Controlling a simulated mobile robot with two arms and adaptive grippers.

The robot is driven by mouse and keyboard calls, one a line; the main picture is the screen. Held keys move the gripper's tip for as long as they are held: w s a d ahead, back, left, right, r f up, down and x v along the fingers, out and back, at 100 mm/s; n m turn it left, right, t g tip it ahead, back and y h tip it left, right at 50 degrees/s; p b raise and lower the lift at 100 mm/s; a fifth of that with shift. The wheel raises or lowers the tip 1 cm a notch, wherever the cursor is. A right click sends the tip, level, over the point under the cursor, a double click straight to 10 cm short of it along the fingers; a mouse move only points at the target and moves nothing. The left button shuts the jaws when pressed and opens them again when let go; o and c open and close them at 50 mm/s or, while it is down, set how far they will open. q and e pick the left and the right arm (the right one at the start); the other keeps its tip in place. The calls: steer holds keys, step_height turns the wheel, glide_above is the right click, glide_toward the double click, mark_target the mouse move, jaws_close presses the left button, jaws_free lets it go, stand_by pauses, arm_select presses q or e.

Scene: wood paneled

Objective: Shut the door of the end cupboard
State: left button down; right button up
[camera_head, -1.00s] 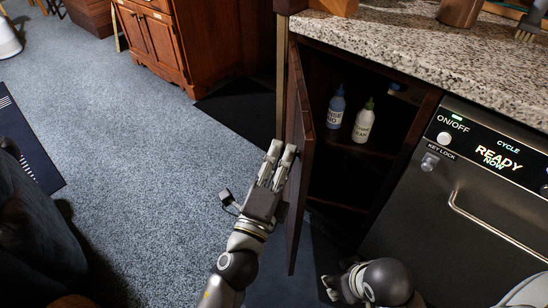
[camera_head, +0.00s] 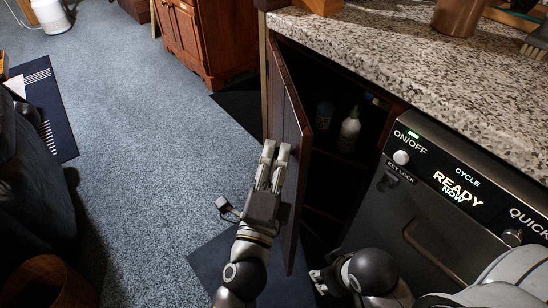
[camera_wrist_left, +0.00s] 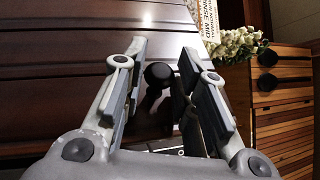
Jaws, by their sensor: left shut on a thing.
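The end cupboard's dark wood door (camera_head: 291,150) stands open at the left of the cupboard opening (camera_head: 345,180) in the head view. My left gripper (camera_head: 275,150) is at the door's outer face. In the left wrist view the door (camera_wrist_left: 50,85) fills the left side, and a round black knob (camera_wrist_left: 158,73) shows between the fingers of my left gripper (camera_wrist_left: 165,65). That gripper is shut on the knob; the exact contact is hard to see. My right gripper (camera_head: 319,281) is low in front of the opening, partly hidden by its wrist, so its fingers are unclear.
A white bottle (camera_head: 349,132) and a darker bottle (camera_head: 323,115) stand on the cupboard shelf. A dishwasher (camera_head: 440,210) adjoins on the right, under a granite counter (camera_head: 400,55). Blue carpet (camera_head: 150,150) is clear on the left.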

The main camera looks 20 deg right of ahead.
stand_by(0.3)
arm_select(q)
steer(key=c, duration=1.1)
jaws_free()
steer(key=shift+c, duration=0.2)
steer(key=v, duration=0.7)
steer(key=shift+s, duration=0.2)
steer(key=shift+a, duration=0.1)
